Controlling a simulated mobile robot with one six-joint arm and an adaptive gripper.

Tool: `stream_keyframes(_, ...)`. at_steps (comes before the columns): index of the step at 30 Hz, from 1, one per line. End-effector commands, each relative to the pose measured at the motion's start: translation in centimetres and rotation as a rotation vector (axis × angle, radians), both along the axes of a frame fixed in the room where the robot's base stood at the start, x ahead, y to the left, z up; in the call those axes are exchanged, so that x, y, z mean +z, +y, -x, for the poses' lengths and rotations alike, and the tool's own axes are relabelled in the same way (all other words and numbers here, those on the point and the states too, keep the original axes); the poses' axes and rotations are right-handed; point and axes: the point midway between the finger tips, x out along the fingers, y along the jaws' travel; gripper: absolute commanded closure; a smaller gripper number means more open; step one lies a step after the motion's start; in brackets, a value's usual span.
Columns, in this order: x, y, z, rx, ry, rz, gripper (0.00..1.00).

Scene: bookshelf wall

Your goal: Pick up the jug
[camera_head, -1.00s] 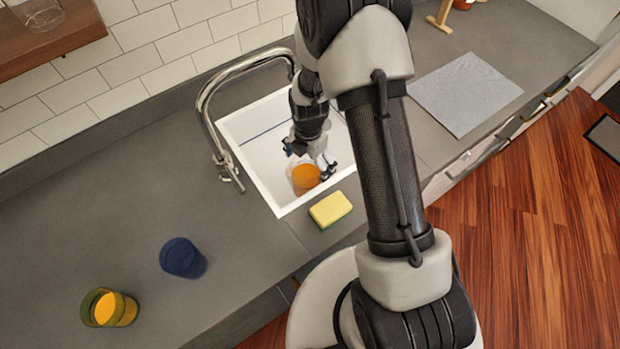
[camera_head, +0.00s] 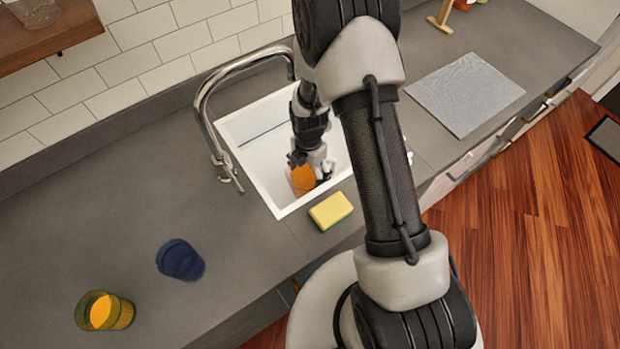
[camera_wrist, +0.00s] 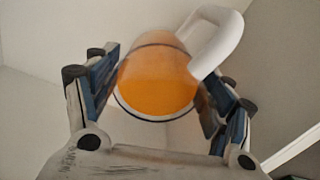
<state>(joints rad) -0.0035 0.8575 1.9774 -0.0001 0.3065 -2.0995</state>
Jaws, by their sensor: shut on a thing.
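The jug (camera_head: 302,180) looks orange and is inside the white sink, near its front corner. In the wrist view the jug (camera_wrist: 158,82) has an orange body, a pale rim and a thick white handle (camera_wrist: 217,42) at upper right. My gripper (camera_head: 309,167) reaches down into the sink over the jug. In the wrist view its blue-padded fingers (camera_wrist: 162,90) stand on either side of the jug's body, and it is shut on the jug. My gripper hides part of the jug in the head view. I cannot tell whether the jug touches the sink floor.
The sink (camera_head: 268,196) has a tall curved tap (camera_head: 205,110) at its left. A yellow and green sponge (camera_head: 330,211) lies by its front edge. A grey cloth (camera_head: 465,95) lies right.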

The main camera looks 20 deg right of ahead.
Motion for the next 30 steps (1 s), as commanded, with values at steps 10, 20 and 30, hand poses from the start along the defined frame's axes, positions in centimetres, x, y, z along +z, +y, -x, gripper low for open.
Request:
stream_keyframes(10, 0.0, -0.01, 0.01, 0.0, 0.0, 0.0, 0.6)
stream_keyframes(20, 0.07, 0.0, -0.07, 0.0, -0.001, 0.0, 0.8)
stream_keyframes(30, 0.55, -0.01, -0.1, 0.0, -0.002, 0.0, 0.8)
